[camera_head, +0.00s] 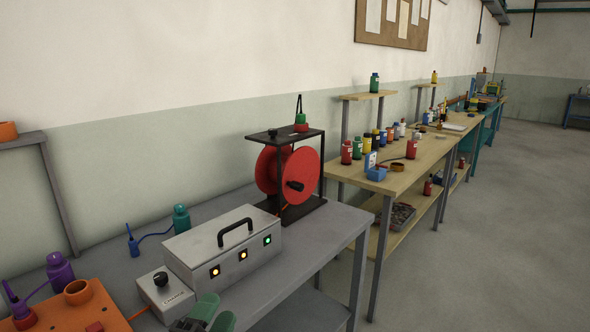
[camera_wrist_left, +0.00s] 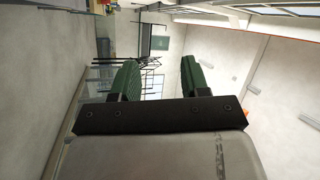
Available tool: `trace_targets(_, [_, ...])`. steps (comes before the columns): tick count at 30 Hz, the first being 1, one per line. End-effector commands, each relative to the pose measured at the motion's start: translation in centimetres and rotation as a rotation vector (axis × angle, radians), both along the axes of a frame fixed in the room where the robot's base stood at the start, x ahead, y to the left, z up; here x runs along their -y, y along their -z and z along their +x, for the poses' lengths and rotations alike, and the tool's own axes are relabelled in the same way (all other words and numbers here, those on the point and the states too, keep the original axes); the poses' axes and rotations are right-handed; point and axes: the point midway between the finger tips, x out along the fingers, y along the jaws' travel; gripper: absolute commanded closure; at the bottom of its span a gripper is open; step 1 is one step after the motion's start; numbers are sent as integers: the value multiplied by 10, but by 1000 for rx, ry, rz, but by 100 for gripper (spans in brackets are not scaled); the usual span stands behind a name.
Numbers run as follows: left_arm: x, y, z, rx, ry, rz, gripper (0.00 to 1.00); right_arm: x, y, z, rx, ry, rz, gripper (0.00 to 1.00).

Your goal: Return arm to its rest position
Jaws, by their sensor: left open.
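My left gripper (camera_head: 212,314) shows at the bottom edge of the head view, with green fingers in front of the grey table (camera_head: 330,235). In the left wrist view the gripper (camera_wrist_left: 160,80) has its two green fingers apart, with nothing between them. Behind them that view shows the room, its wall and ceiling, turned on its side. The rest of the left arm is out of the head view. My right gripper is in neither view.
A metal box (camera_head: 222,250) with a handle and lit buttons stands near the gripper, beside a small knob box (camera_head: 165,292). A red reel (camera_head: 288,172) in a black frame stands behind. An orange board (camera_head: 75,312) lies at left. Open floor (camera_head: 480,250) lies right.

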Motion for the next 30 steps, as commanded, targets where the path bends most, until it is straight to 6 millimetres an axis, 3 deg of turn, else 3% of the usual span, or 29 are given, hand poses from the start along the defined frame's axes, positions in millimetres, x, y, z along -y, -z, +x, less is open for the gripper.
trace_targets(4, [-43, 77, -31, -453, -221, -324, 54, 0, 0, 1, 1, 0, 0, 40])
trace_targets(9, [-69, 152, -94, -895, -441, -579, 54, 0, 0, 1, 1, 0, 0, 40])
trace_targets(15, [-76, 198, -167, -1247, -620, -737, 54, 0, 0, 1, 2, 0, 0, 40])
trace_targets(22, [-75, 221, -241, -1557, -784, -839, 54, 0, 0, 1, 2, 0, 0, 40])
trace_targets(23, [-75, 225, -246, -1584, -798, -846, 54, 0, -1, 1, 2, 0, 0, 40])
trace_targets(30, [-72, 281, -227, -1593, -804, -826, 54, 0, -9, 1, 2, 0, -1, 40])
